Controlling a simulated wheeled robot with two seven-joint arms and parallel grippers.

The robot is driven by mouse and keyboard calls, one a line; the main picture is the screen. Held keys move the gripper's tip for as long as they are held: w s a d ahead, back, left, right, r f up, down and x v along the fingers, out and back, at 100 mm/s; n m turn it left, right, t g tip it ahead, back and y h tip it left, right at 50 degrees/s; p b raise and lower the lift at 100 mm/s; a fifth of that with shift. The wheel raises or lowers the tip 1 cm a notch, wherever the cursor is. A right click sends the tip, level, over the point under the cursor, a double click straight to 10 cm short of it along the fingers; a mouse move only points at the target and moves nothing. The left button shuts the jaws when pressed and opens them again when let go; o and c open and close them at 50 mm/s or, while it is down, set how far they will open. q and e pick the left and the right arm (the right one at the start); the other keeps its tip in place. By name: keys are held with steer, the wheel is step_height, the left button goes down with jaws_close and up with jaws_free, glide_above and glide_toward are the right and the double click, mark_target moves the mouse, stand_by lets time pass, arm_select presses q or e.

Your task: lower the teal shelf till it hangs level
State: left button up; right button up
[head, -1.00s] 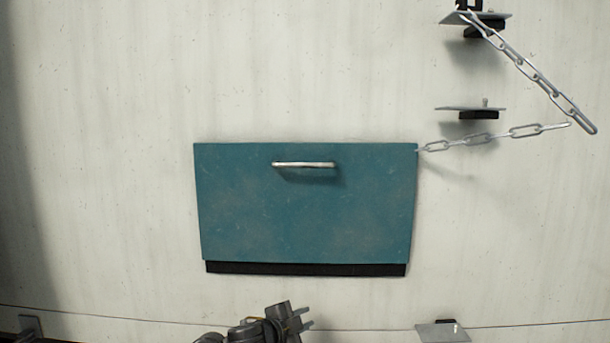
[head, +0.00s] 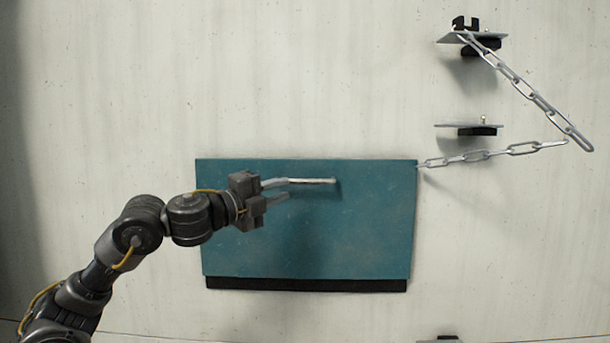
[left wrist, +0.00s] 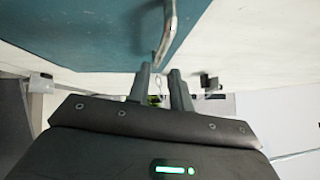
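The teal shelf (head: 370,230) is folded up, looking flat against the wall, with a black strip along its lower edge. Its silver bar handle (head: 318,181) is near the top edge. My left gripper (head: 288,187) is in front of the shelf at the handle's left end. Its two fingers are apart, and I see nothing gripped. In the left wrist view the shelf (left wrist: 100,30) and handle (left wrist: 168,35) lie just beyond the open fingertips (left wrist: 159,68). Whether a finger touches the handle I cannot tell. My right gripper is not in view.
A slack chain (head: 525,88) runs from the shelf's upper right corner out and up to an upper bracket (head: 472,38). A second bracket (head: 470,127) is below that one, and another (head: 438,339) is at the bottom edge. The pale wall left of the shelf is clear.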

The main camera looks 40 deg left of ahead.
mark_target(302, 182)
arm_select(q)
steer(key=w+p, duration=0.1)
steer(key=w, duration=0.1)
steer(key=w+p, duration=0.1)
steer(key=w, duration=0.2)
steer(key=w+d+r+p, duration=0.1)
steer(key=w, duration=0.1)
steer(key=shift+w+r, duration=0.1)
steer(key=shift+w, duration=0.05)
steer(key=shift+w+d, duration=0.1)
steer(key=shift+w, duration=0.4)
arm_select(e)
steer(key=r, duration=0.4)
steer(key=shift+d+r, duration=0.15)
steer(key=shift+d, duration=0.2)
arm_select(q)
jaws_close()
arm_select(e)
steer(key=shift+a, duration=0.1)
